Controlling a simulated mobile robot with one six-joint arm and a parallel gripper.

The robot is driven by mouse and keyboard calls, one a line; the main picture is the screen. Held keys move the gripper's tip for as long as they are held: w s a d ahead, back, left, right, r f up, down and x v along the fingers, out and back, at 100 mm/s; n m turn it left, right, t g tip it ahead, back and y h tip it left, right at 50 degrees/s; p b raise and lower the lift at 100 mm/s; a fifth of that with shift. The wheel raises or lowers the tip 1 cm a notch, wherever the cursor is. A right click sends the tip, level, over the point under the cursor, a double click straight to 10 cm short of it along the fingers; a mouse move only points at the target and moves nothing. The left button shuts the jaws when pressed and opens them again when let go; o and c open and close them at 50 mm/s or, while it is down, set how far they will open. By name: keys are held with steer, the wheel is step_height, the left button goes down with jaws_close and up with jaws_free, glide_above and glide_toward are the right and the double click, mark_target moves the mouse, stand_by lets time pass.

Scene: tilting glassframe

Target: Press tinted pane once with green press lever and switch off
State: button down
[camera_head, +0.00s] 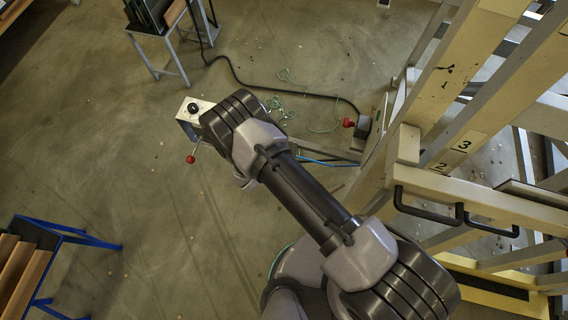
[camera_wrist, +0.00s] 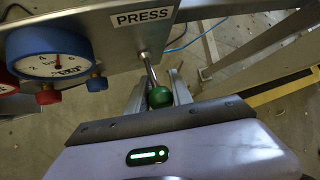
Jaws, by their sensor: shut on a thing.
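The green press lever, a green ball (camera_wrist: 159,97) on a metal rod, shows in the wrist view below the PRESS label (camera_wrist: 142,18). My gripper (camera_wrist: 158,86) is shut on it, with one finger on each side of the ball. In the head view my arm hides the gripper and the green lever. The grey control panel (camera_head: 186,111) with a black knob (camera_head: 193,108) and a red-ball lever (camera_head: 190,159) shows beside my wrist. I cannot make out the tinted pane for sure.
A blue pressure gauge (camera_wrist: 60,50) is on the panel, left of the lever. A large cream frame (camera_head: 455,70) marked 2 and 3 stands at the right. A red knob (camera_head: 348,122) sits by its foot. Cables lie on the floor. A blue rack (camera_head: 80,238) stands lower left.

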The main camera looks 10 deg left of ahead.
steer(key=shift+w+r+g, duration=0.1)
steer(key=shift+r+g, duration=0.1)
steer(key=shift+g, duration=0.2)
stand_by(0.3)
steer(key=c, duration=1.1)
jaws_free()
steer(key=shift+c, duration=0.2)
steer(key=p+v, duration=0.5)
steer(key=v, duration=1.2)
steer(key=shift+r, duration=0.3)
steer(key=shift+a, duration=0.1)
